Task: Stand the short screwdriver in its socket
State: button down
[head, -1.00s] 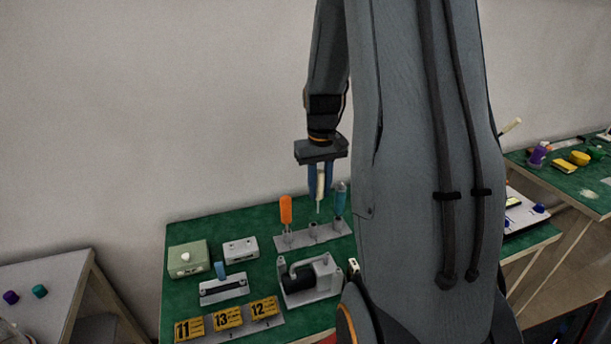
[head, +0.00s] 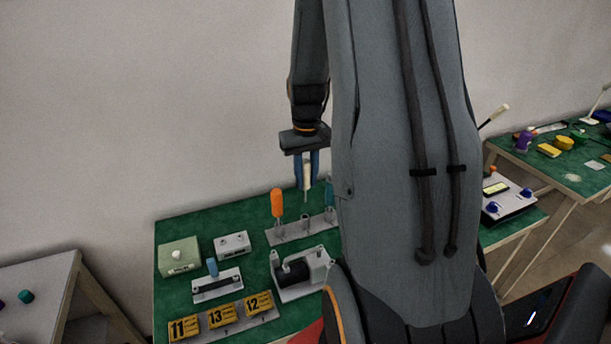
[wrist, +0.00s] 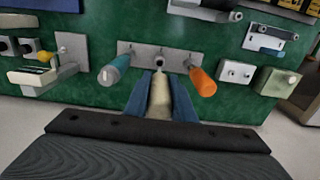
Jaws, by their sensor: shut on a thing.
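My gripper (head: 307,170) is shut on a cream-handled screwdriver (head: 306,178), which hangs upright with its thin shaft pointing down. In the wrist view the cream handle (wrist: 160,97) lies between the blue fingers (wrist: 161,92). The grey socket rack (head: 290,233) stands below on the green table. Its middle socket (wrist: 158,62) looks empty in the wrist view, just beyond the handle. An orange-handled screwdriver (head: 278,203) and a teal-handled one (wrist: 115,70) stand in the sockets on either side. The held screwdriver's tip is above the rack and apart from it in the head view.
A pump (head: 300,270) stands in front of the rack. A green box (head: 179,257), a grey box (head: 233,243) and a blue-handled fixture (head: 215,283) are to the left. Numbered yellow plates (head: 221,316) line the front. My arm hides the table's right part.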

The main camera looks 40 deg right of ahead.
jog(key=shift+w+f+b, duration=0.1)
jog(key=shift+f+b, duration=2.1)
jog(key=shift+f, duration=2.75)
jog(key=shift+f, duration=0.35)
jog(key=c, duration=1.4)
grip_release()
jog(key=shift+r+b, duration=1)
jog(key=shift+r, duration=2.9)
